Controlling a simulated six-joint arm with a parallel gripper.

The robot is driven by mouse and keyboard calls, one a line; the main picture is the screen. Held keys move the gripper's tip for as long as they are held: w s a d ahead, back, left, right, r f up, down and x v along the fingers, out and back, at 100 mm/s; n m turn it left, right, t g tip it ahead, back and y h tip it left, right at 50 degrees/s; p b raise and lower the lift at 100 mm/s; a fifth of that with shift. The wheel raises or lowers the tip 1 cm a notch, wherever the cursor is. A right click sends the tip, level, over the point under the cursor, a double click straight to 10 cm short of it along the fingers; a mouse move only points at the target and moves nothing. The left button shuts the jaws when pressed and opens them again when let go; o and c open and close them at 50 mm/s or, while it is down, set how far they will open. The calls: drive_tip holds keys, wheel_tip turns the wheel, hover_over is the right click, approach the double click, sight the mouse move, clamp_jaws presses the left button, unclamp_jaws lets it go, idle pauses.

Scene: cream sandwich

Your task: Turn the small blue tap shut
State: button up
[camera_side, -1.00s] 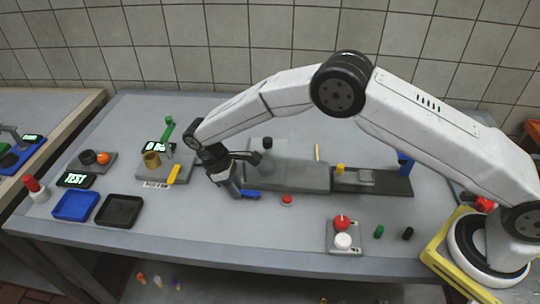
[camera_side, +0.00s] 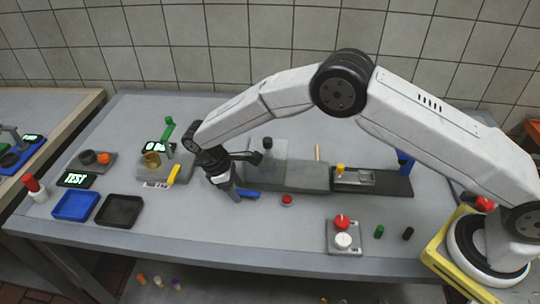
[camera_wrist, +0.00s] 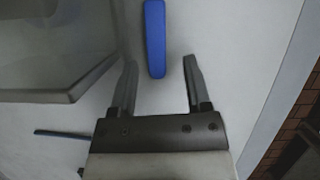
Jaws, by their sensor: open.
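The small blue tap handle (camera_side: 249,194) shows in the side view at the left end of the grey block, low over the table. In the wrist view it is a straight blue bar (camera_wrist: 155,38) pointing up the picture. My gripper (camera_side: 235,194) is lowered at the left end of this handle. In the wrist view my gripper (camera_wrist: 160,70) is open, with the near end of the bar between its fingertips. I see a gap on both sides of the bar. The tap's body is not clearly visible.
The grey block (camera_side: 290,176) stands close to the right of my gripper. A scale with a brown cup (camera_side: 152,160) and yellow handle (camera_side: 174,173) is to the left. A red button (camera_side: 287,199) sits in front of the block.

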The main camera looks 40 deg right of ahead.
drive_tip(key=v, duration=0.7)
drive_tip(key=shift+r, duration=0.4)
drive_tip(key=shift+s+d+t+y, duration=0.1)
drive_tip(key=shift+s+t+y, duration=0.05)
drive_tip(key=shift+t+y, duration=0.2)
